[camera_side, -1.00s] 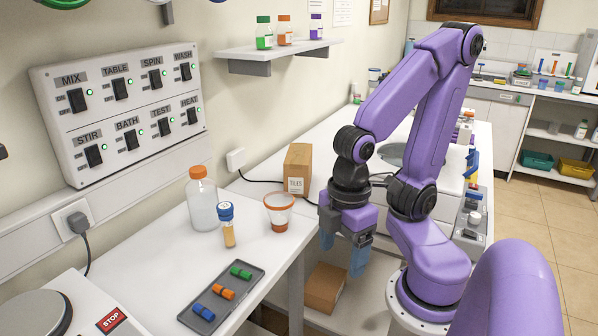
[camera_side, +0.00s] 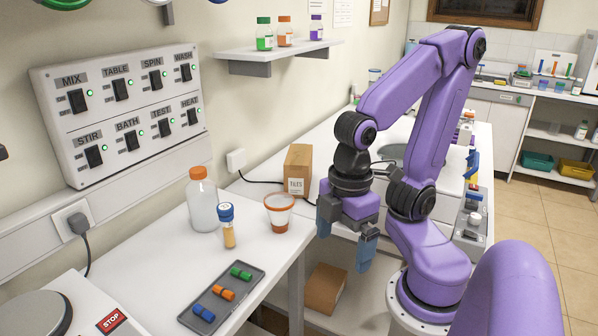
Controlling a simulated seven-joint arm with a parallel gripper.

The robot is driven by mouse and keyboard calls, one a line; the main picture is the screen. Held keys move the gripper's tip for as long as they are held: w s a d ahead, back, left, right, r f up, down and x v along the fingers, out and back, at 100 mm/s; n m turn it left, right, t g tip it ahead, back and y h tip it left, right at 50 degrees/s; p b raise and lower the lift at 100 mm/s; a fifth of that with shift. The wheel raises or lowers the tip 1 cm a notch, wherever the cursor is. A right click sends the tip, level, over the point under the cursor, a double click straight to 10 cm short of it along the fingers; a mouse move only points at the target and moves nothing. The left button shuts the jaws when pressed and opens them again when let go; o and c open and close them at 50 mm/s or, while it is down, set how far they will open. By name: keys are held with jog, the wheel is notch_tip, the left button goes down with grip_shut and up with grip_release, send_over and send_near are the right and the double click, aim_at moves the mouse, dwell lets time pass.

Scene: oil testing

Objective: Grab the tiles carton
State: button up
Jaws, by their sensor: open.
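The tiles carton (camera_side: 298,170) is a brown cardboard box with a white label reading TILES. It stands upright on the white counter, behind the orange-rimmed cup and against the wall side. My gripper (camera_side: 344,243) hangs to the right of the carton and nearer the camera, with its blue fingers pointing down. The fingers are spread apart with nothing between them. The gripper and the carton are apart.
An orange-rimmed cup (camera_side: 280,213), a blue-capped vial (camera_side: 227,226) and an orange-capped bottle (camera_side: 202,205) stand left of my gripper. A tray (camera_side: 204,326) holds coloured pieces. Another brown box (camera_side: 325,288) sits on a low shelf. A dark cable runs near the carton.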

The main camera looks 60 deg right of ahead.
aim_at(298, 158)
jog(key=w+a+r+m+t+y, duration=0.2)
jog(key=w+a+m+y, duration=0.15)
jog(key=w, duration=0.55)
jog(key=w+a+r+m+t+y, duration=0.1)
jog(key=w+a+m+t+y, duration=0.2)
jog(key=w, duration=0.6)
jog(key=w+d+m+t+h, duration=0.2)
jog(key=w+d+m, duration=0.15)
jog(key=w, duration=0.45)
jog(key=w+d+m+t+h, duration=0.2)
jog(key=w+d+m, duration=0.1)
jog(key=w+d, duration=0.3)
jog(key=w+d+m+t+h, duration=0.1)
jog(key=w+d+m+h, duration=0.25)
jog(key=d, duration=0.55)
jog(key=w+d+m+t+h, duration=0.1)
jog(key=w+d+m+h, duration=0.25)
jog(key=d, duration=0.45)
jog(key=s+d+m+g+h, duration=0.3)
jog(key=s+d+h, duration=0.1)
jog(key=d, duration=0.5)
jog(key=s+d+m+g+h, duration=0.3)
jog(key=d+h, duration=0.1)
jog(key=d, duration=0.5)
notch_tip(298, 158, down, 12)
jog(key=d, duration=0.1)
jog(key=shift+x, duration=3.5)
jog(key=shift+s+d+r, duration=0.1)
jog(key=shift+r, duration=0.05)
